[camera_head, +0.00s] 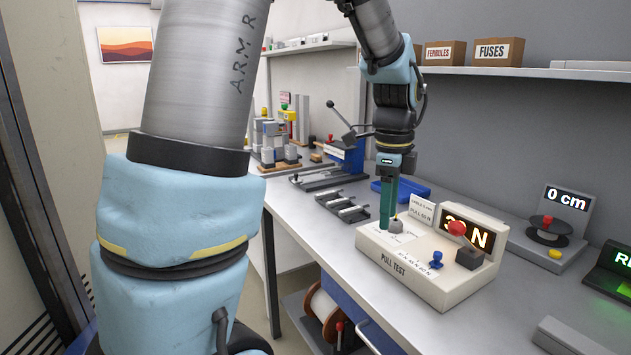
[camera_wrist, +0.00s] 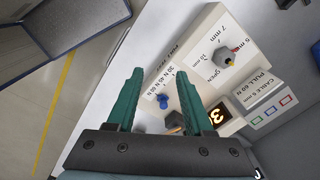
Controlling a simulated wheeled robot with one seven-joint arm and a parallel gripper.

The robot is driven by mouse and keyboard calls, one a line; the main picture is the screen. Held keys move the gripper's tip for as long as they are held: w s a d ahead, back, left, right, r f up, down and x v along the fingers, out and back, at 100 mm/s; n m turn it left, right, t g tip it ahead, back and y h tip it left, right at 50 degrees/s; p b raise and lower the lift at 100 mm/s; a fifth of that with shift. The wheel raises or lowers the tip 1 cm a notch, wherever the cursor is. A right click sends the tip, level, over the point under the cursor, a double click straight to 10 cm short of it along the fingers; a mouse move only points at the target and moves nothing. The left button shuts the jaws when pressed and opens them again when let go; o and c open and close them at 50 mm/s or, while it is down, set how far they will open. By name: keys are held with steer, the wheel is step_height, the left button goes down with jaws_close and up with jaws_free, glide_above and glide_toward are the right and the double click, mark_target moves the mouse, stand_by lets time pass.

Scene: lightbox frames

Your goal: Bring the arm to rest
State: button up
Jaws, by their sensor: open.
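My gripper (camera_head: 389,205) hangs pointing down from my arm, just above the left part of the pull test box (camera_head: 425,285). In the wrist view the two green fingers of my gripper (camera_wrist: 152,95) stand apart with nothing between them. The box also shows in the wrist view (camera_wrist: 190,58), with a grey clamp knob (camera_wrist: 229,57) and a blue knob (camera_wrist: 163,100). In the head view the box carries the blue knob (camera_head: 436,260), a red-topped lever (camera_head: 457,229) and a lit display partly hidden by it. Whether the fingertips touch anything is unclear.
The grey bench (camera_head: 310,215) also holds a blue tray (camera_head: 412,190), a lever tool (camera_head: 345,152) and a dial device reading 0 cm (camera_head: 548,232). A shelf (camera_head: 520,73) with labelled boxes runs above. Open floor shows beside the bench in the wrist view (camera_wrist: 60,100).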

steer(key=s+a+f+n, duration=0.1)
steer(key=a+f+n, duration=0.1)
steer(key=a+n, duration=0.5)
steer(key=s+a+f+n, duration=0.2)
steer(key=a+f+n, duration=0.1)
steer(key=a+n, duration=0.4)
steer(key=s+a+f+n+t, duration=0.1)
steer(key=s+a+f+n, duration=0.1)
steer(key=a+n, duration=0.6)
steer(key=shift+f+n, duration=0.4)
